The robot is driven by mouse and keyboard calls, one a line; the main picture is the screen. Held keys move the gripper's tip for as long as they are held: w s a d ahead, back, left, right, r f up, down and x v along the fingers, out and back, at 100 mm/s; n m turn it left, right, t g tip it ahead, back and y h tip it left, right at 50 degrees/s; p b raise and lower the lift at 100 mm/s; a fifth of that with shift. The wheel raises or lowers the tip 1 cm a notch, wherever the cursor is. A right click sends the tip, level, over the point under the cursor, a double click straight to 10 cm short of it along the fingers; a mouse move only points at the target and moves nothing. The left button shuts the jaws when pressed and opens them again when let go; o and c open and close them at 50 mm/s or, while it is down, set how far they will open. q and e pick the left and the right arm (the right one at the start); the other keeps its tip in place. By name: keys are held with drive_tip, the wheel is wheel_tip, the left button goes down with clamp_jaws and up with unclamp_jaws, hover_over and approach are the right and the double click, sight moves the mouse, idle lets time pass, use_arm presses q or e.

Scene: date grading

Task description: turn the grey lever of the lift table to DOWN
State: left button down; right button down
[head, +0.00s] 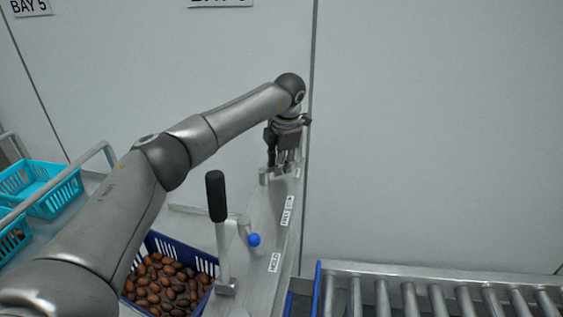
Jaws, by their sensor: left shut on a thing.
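My left gripper (282,168) points down at the far end of the narrow metal control panel (262,215). It is shut on a small grey piece (265,178), which appears to be the grey lever; the fingers hide most of it. Small white labels run along the panel's right side: a near one (274,262), a middle one (287,210), and a far one partly hidden by the gripper. Their words are too small to read surely, so I cannot tell the lever's setting. My right gripper is out of view.
A tall lever with a black grip (216,196) and a lever with a blue knob (254,240) stand nearer on the panel. A dark blue crate of dates (157,244) is below my arm. Turquoise baskets (62,200) are left; a roller conveyor (430,298) is right.

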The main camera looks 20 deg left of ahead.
use_arm(q)
drive_tip(key=shift+w+a+n, duration=0.1)
drive_tip(key=shift+a+n, duration=0.15)
drive_tip(key=shift+n, duration=0.25)
drive_tip(key=c, duration=1.2)
unclamp_jaws()
drive_tip(key=shift+r, duration=0.15)
wheel_tip(320, 180, up, 12)
drive_tip(key=s+d, duration=0.1)
drive_tip(key=d, duration=0.1)
drive_tip(key=shift+f, duration=0.2)
drive_tip(key=shift+s, duration=0.1)
